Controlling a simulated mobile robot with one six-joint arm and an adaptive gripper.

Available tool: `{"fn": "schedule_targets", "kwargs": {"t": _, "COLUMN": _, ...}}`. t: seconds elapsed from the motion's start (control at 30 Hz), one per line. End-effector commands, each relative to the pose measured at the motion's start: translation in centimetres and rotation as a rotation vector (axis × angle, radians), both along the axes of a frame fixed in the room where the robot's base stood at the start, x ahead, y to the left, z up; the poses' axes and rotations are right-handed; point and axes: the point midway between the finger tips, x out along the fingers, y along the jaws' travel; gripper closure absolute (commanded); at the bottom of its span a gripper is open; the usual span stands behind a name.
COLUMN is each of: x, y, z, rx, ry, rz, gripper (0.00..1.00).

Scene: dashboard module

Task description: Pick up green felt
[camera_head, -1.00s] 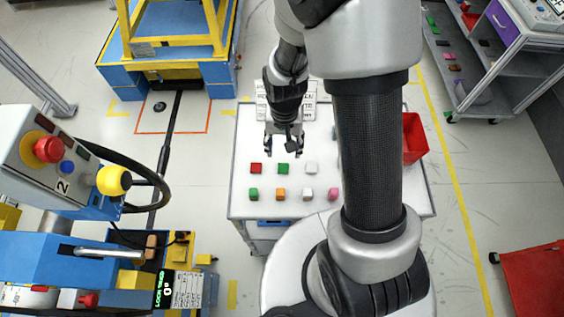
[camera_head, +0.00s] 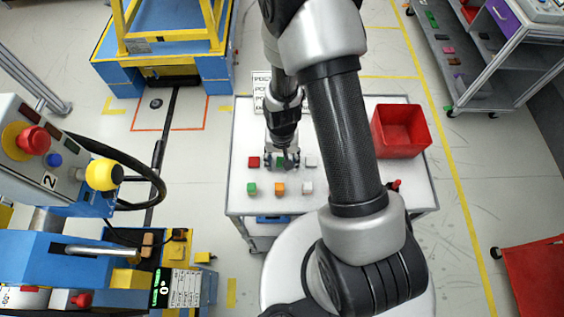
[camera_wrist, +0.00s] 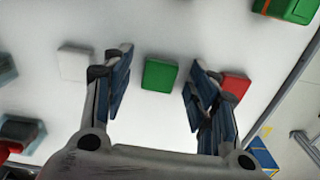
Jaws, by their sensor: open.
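In the head view my gripper (camera_head: 282,161) is low over the back row of small blocks and partly hides the green felt (camera_head: 281,158). My gripper is open and holds nothing. Another green block (camera_head: 252,189) sits in the front row and differs in place from the one between the fingers.
A red block (camera_head: 254,162) and a white block (camera_head: 311,161) flank the green felt closely. An orange block (camera_head: 280,189) and a second white block (camera_head: 307,188) are in the front row. A red bin (camera_head: 401,132) stands at the table's right. A printed sheet (camera_head: 261,90) lies behind.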

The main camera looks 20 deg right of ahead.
Motion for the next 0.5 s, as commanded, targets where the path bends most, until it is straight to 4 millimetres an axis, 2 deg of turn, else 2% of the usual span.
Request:
{"fn": "schedule_targets", "kwargs": {"t": 0.17, "x": 0.03, "y": -0.01, "z": 0.08, "rx": 0.0, "ry": -0.001, "rz": 0.0, "gripper": 0.48}}
{"fn": "schedule_targets", "kwargs": {"t": 0.5, "x": 0.03, "y": -0.01, "z": 0.09, "rx": 0.0, "ry": 0.0, "rz": 0.0, "gripper": 0.71}}
